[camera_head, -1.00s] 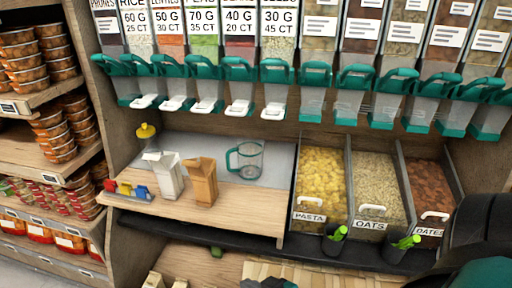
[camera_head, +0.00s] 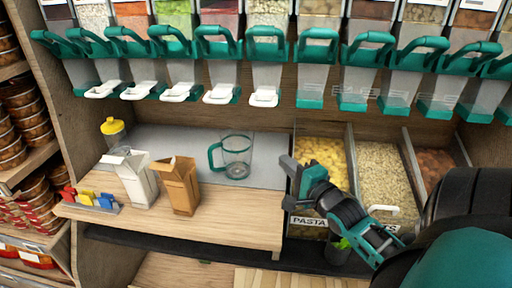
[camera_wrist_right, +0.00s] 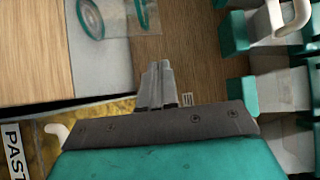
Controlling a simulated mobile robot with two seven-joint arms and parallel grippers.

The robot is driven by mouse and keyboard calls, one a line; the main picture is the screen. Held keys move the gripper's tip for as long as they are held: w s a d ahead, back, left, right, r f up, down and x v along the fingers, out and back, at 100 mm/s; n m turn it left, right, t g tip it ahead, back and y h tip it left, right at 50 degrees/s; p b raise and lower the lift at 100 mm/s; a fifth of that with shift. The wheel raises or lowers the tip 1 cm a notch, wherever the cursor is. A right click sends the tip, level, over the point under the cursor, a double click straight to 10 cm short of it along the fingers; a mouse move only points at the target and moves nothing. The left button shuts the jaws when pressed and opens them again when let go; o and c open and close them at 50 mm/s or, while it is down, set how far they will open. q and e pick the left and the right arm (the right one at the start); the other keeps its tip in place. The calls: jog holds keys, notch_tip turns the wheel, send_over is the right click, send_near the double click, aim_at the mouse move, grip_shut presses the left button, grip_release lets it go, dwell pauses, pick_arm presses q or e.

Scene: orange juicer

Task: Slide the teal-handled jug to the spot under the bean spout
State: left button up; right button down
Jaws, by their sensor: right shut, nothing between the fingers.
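The clear jug (camera_head: 236,158) with a teal handle on its left stands upright on the grey back part of the counter. It also shows at the top of the right wrist view (camera_wrist_right: 115,15). My right gripper (camera_head: 288,202) is shut and empty, to the right of the jug and apart from it, in front of the pasta bin. Its closed fingers (camera_wrist_right: 155,85) show in the wrist view. Several dispenser spouts hang above; a white-tipped one (camera_head: 222,95) below dark red contents is above and slightly left of the jug. Dispenser names are cut off now. My left gripper is out of view.
A white carton (camera_head: 134,178) and a brown carton (camera_head: 180,185) stand left of the jug, with a yellow-capped container (camera_head: 113,131) and a small coloured rack (camera_head: 90,200). Bins of pasta (camera_head: 322,155) and oats (camera_head: 384,175) are on the right. Counter in front of the jug is clear.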

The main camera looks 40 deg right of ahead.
jog(key=b, duration=0.1)
send_near(249, 140)
jog(key=w+d, duration=0.3)
jog(key=d, duration=0.1)
jog(key=w+a+b, duration=0.1)
jog(key=w+a, duration=0.1)
jog(key=w, duration=0.1)
jog(key=shift+a, duration=0.3)
